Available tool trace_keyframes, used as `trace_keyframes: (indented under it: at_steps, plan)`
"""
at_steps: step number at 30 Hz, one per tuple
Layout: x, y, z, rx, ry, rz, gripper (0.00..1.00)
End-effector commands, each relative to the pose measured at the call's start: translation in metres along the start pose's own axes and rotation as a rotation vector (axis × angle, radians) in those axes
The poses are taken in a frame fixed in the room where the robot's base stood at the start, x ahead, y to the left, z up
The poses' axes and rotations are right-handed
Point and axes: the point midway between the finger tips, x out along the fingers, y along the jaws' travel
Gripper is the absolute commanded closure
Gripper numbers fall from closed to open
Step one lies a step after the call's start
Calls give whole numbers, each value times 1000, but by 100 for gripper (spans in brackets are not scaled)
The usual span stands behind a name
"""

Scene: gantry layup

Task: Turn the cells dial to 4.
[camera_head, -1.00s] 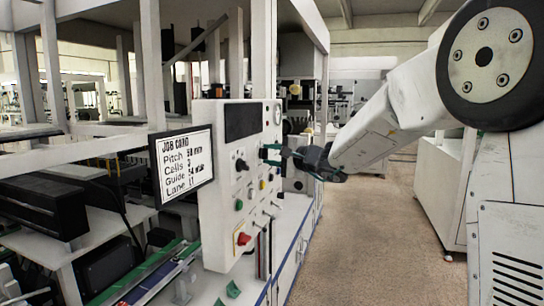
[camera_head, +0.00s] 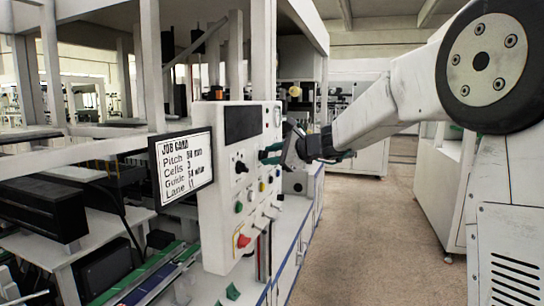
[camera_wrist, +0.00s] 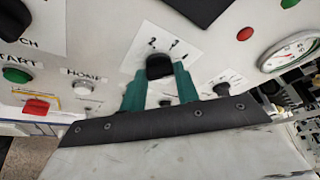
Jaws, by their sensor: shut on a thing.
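The cells dial is a black knob (camera_wrist: 159,66) on a white card with small marks, in the middle of the wrist view. My gripper (camera_wrist: 160,78) has its two teal fingers on either side of the knob and is shut on it. The printed marks above it are too small to read surely, and I cannot tell which the knob points to. In the head view my gripper (camera_head: 268,154) reaches the white control panel (camera_head: 213,225) from the right, and its fingers hide the dial there.
Another black knob (camera_head: 241,167) sits left of my gripper. Coloured buttons, small switches and a red control (camera_head: 242,240) are below. A round gauge (camera_wrist: 290,50) and dark screen (camera_head: 243,122) are close by. The job card (camera_head: 181,167) hangs at left. The aisle floor (camera_head: 375,225) is clear.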

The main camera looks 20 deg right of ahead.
Motion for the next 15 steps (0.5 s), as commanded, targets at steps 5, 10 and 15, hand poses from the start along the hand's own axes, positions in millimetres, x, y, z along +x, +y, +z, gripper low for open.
trace_keyframes:
  at_steps: [5, 10, 15]
  plan:
    - [0, 1, -2, 18, 2, 9, 92]
    - [0, 1, -2, 20, 2, 10, 92]
    - [0, 2, -2, 20, 2, 10, 66]
